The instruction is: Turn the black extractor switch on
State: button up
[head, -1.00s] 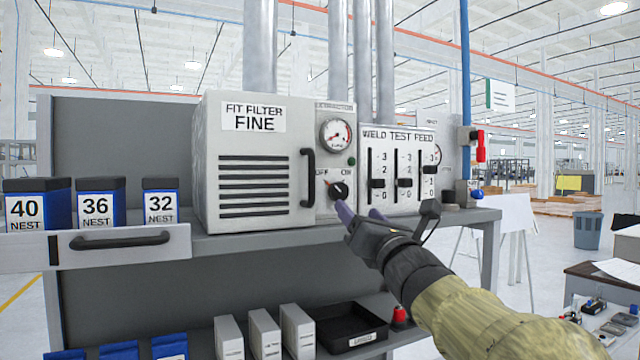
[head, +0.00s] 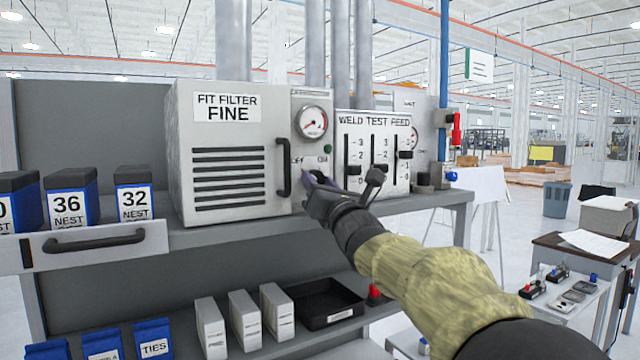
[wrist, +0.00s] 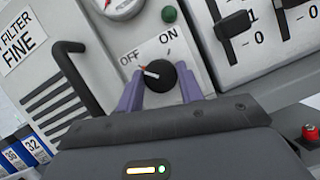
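The black extractor switch (wrist: 159,76) is a round knob on the panel between the printed words OFF and ON. In the wrist view its pale pointer with a red tip points up-left, toward OFF. My gripper (wrist: 161,84) has its two purple fingers on either side of the knob, close to its edges. The fingers are apart, and I cannot tell whether they touch it. In the head view my gripper (head: 316,179) is at the panel and hides most of the knob. A pressure gauge (head: 311,122) and a green lamp (wrist: 169,14) are above the switch.
A black door handle (head: 284,168) of the filter box stands out just left of the switch. The weld test feed panel (head: 374,152) with sliders is to the right. A shelf (head: 225,236) lies below, with a drawer front (head: 85,246) at left.

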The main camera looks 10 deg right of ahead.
jog(key=c, duration=0.4)
